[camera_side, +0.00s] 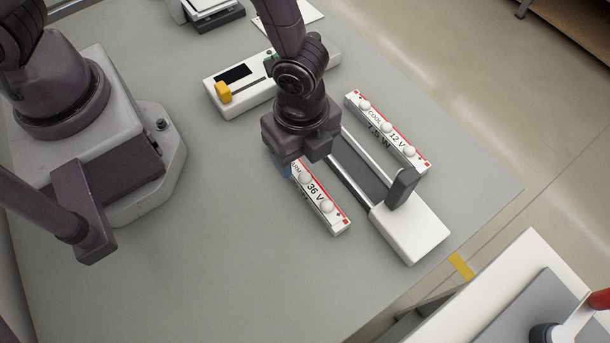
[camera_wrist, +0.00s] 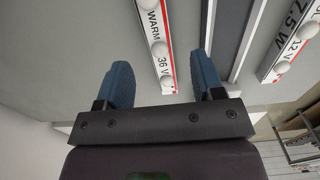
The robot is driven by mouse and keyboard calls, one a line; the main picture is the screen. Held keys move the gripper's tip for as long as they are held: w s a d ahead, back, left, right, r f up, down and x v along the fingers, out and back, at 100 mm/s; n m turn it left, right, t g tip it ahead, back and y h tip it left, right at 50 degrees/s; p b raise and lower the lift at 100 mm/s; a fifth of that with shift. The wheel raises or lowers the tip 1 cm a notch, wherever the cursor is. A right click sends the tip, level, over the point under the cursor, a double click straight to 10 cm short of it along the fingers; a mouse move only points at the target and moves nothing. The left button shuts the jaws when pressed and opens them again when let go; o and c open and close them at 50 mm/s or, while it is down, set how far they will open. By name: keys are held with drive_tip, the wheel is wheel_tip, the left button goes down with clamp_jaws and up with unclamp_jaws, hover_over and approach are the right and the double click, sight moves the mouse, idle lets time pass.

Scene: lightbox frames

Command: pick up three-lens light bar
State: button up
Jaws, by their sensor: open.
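A white light bar marked WARM and 36 V (camera_side: 317,196) lies on the grey table, with a red stripe and round white lenses. Two lenses show in the side view; its far end is hidden by my gripper (camera_side: 285,168). In the wrist view this bar (camera_wrist: 155,28) runs up between the two blue fingers of my gripper (camera_wrist: 163,80), which are apart with nothing held. Whether the fingers are down beside the bar or above it, I cannot tell. A second bar marked COOL, 12 V and 7.5 W (camera_side: 398,140) shows three lenses to the right.
A white fixture with a dark grey channel (camera_side: 415,235) stands between the two bars, close to my gripper. A white device with a yellow knob (camera_side: 240,95) is behind my gripper. The table's front left is clear.

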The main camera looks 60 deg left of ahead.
sight(303, 173)
drive_tip(key=shift+s+d+f, duration=0.1)
drive_tip(key=shift+d+f, duration=0.05)
drive_tip(key=shift+f, duration=1.3)
drive_tip(key=shift+d+f, duration=0.15)
drive_tip(key=shift+f, duration=1.3)
drive_tip(key=c, duration=1.1)
drive_tip(key=shift+r, duration=0.15)
